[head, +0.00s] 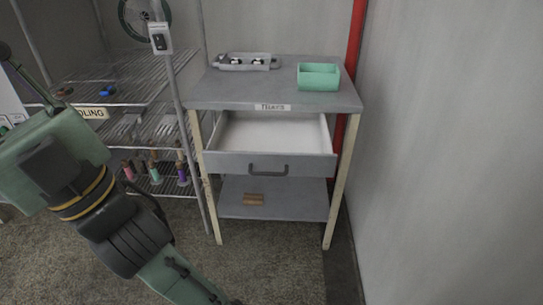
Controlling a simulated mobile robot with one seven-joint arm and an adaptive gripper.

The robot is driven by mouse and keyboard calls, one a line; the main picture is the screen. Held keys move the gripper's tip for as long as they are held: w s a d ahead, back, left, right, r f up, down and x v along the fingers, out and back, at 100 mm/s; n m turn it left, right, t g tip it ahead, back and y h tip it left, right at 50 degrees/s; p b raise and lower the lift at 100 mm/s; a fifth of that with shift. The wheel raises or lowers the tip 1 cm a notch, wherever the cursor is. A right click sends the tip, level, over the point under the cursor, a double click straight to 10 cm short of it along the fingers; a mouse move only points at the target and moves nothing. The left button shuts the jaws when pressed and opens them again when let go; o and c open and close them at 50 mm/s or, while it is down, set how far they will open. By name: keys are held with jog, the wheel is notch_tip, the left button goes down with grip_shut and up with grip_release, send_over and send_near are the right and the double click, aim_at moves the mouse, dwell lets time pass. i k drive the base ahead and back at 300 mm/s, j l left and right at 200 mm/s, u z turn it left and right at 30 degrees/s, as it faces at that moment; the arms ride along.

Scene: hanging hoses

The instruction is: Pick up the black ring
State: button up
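I cannot make out a clear black ring. A grey tray (246,62) at the back left of the table top holds a few small black and white items, too small to tell apart. The table (290,97) has an open, pulled-out drawer (270,135) whose visible white inside looks empty. My green and black arm crosses the lower left of the head view. My gripper is not clearly in view, so its fingers and anything in them cannot be seen.
A green bin (318,77) stands on the table's right side. A brown block (253,199) lies on the lower shelf. A wire rack (130,75) with spools (182,175) stands left, behind a grey pole (178,90). A red pipe (354,45) and wall bound the right. Floor in front is clear.

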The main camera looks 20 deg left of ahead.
aim_at(67, 90)
jog(key=u, duration=1.75)
jog(key=i+j+z, duration=0.15)
jog(key=z, duration=0.7)
jog(key=i+j+z, duration=0.2)
jog(key=j, duration=0.15)
jog(key=j+z, duration=0.45)
jog(key=j, duration=0.3)
jog(key=i+j+z, duration=0.1)
jog(key=j, duration=0.7)
jog(key=i+j, duration=0.1)
jog(key=j, duration=0.7)
jog(key=j+z, duration=0.15)
jog(key=j, duration=0.7)
jog(key=i, duration=0.05)
